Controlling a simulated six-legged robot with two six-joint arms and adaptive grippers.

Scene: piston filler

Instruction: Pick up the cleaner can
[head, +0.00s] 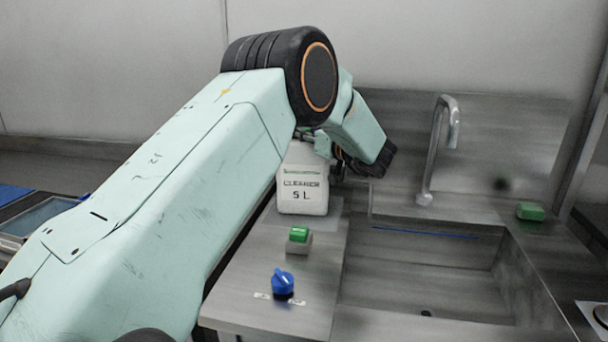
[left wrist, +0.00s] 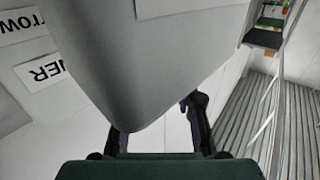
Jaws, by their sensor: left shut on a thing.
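The cleaner can (head: 303,182) is a white, upright canister marked "CLEANER 5 L" with a green band. It is at the back of the steel counter, left of the sink. My left gripper (head: 322,140) is at the top of the can and shut on it; my own arm hides most of the hold. I cannot tell whether the can's base touches the counter. In the left wrist view, two dark fingers of my left gripper (left wrist: 154,122) stand on either side of a large pale grey body. My right gripper is not in view.
A green-topped block (head: 298,240) and a blue knob (head: 283,282) sit on the counter in front of the can. The sink (head: 430,270) with a tall faucet (head: 436,150) lies to the right. A green sponge-like block (head: 530,211) is beyond it.

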